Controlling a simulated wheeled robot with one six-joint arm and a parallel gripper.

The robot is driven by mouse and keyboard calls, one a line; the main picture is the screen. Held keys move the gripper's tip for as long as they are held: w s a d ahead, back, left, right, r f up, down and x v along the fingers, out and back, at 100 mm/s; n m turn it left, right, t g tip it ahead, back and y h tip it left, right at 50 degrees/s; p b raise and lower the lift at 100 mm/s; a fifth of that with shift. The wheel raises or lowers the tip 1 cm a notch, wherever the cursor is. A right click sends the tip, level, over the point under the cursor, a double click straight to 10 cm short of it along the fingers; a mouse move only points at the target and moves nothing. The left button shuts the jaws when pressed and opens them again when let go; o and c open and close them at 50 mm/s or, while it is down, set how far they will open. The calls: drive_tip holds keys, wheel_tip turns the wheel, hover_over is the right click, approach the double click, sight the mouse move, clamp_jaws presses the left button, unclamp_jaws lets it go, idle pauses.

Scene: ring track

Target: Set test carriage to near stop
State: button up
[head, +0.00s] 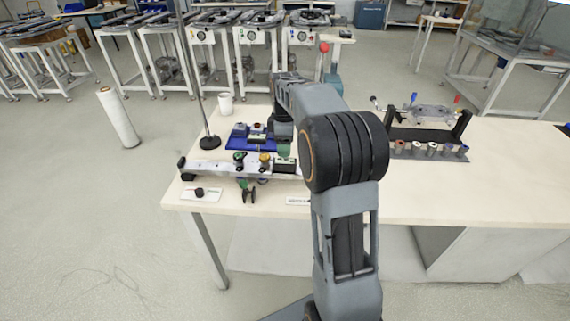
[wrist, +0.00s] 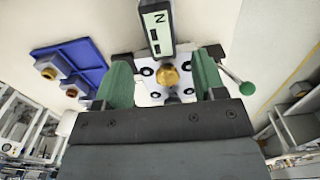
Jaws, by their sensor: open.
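A pale rail (head: 212,170) with a black end block (head: 185,169) lies along the table's front left. A green-topped piece (head: 239,157) and a gold-knobbed piece (head: 265,157) stand on it. In the wrist view the gold knob (wrist: 168,76) rises from a white plate with black screws, beside a small display (wrist: 156,24). My gripper (wrist: 163,80) is open, its green fingers apart on either side of the knob; contact cannot be told. In the head view my arm partly hides the gripper and the rail's right part. No label shows which piece is the test carriage or the near stop.
A blue tray (head: 237,143) with small blocks lies behind the rail. A thin stand (head: 209,142) and a white cup (head: 225,103) are farther back. A black dial (head: 199,192) lies at the front edge. A black-framed fixture (head: 425,125) stands right of my arm. The table's right is clear.

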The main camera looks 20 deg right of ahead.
sight(285, 161)
wheel_tip(285, 161, down, 8)
drive_tip(key=shift+r+b, duration=0.25)
drive_tip(key=shift+b, duration=0.15)
clamp_jaws()
idle(0.6)
